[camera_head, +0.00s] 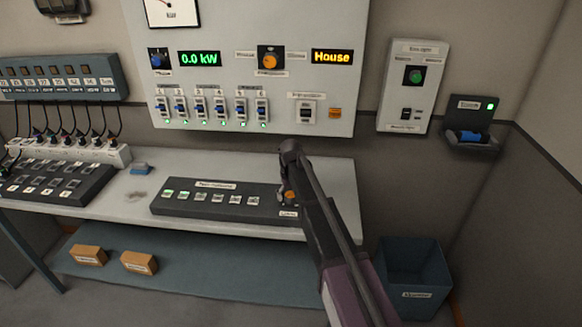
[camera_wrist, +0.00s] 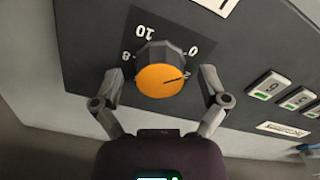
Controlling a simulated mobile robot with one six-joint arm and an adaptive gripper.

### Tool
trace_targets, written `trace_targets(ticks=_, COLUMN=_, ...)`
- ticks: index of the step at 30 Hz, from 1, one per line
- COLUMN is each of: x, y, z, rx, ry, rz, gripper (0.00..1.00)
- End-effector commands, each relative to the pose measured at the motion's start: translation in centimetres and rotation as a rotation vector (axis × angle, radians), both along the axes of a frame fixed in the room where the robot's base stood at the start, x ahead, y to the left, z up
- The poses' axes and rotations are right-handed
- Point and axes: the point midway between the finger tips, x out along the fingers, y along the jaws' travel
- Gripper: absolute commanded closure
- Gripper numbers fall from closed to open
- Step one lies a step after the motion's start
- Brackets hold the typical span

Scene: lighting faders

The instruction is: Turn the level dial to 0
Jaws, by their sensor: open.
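The level dial (camera_wrist: 162,78) has a dark ridged body and an orange cap. In the wrist view its black pointer line points right, close to the mark 2 on the scale plate (camera_wrist: 135,38); the marks 0, 8 and 10 also show. In the head view a little of the dial's orange (camera_head: 291,195) shows at the right end of the dark control desk (camera_head: 180,207), partly hidden by my arm. My gripper (camera_wrist: 160,73) is open, with one finger on each side of the dial. I cannot tell whether the fingers touch it.
The wall panel (camera_head: 340,85) with switches and another orange knob (camera_head: 271,60) rises behind the bench (camera_head: 325,180). Numbered buttons (camera_wrist: 268,88) sit beside the dial. A blue bin (camera_head: 415,262) stands on the floor at the right.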

Motion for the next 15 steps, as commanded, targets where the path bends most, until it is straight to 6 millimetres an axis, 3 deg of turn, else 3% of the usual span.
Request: trace_targets(ticks=15, x=0.00, y=0.00, z=0.00, rx=0.000, ry=0.000, rz=-0.347, gripper=0.06)
